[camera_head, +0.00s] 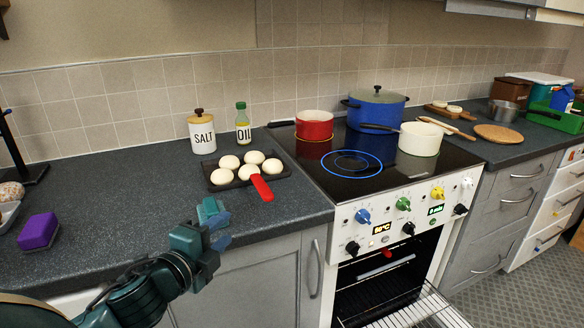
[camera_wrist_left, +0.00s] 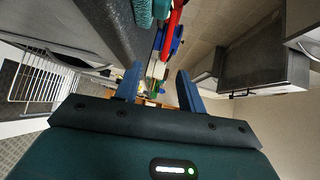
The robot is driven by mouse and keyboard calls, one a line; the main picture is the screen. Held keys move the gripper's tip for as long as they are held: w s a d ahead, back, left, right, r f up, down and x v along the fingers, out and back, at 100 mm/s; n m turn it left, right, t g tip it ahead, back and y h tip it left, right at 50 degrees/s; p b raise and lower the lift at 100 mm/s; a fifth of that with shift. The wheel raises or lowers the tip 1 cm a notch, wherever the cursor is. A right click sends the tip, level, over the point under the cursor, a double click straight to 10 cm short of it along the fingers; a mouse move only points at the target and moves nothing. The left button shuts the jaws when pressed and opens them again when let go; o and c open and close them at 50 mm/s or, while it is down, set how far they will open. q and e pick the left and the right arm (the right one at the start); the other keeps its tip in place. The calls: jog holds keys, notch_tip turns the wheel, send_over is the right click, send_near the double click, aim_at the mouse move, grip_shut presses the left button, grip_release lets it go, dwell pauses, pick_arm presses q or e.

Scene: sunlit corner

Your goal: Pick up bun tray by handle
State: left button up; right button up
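The bun tray (camera_head: 236,185) is dark and flat and lies on the counter left of the stove, with several pale round buns on it. Its red handle (camera_head: 262,188) points toward the counter's front edge. My left gripper (camera_head: 222,231) is in front of and below the handle, near the counter edge, apart from it. In the left wrist view its two blue fingers (camera_wrist_left: 158,86) are spread with nothing between them. The red handle (camera_wrist_left: 172,32) shows beyond the fingers there. My right gripper is not in view.
A salt jar (camera_head: 202,136) and oil bottle (camera_head: 243,126) stand behind the tray. A red pot (camera_head: 314,126) is on the stove. The oven is open with its rack (camera_head: 405,308) out. A purple sponge (camera_head: 38,231) lies left.

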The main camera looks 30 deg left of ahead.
aim_at(261, 195)
pick_arm(q)
jog(key=shift+m, duration=0.3)
jog(key=shift+w+f+p, duration=0.15)
jog(key=shift+w+p, duration=0.2)
jog(key=shift+w, duration=6.8)
jog(key=shift+c, duration=0.4)
grip_shut()
jog(key=shift+a+r, duration=0.1)
jog(key=shift+r, duration=0.15)
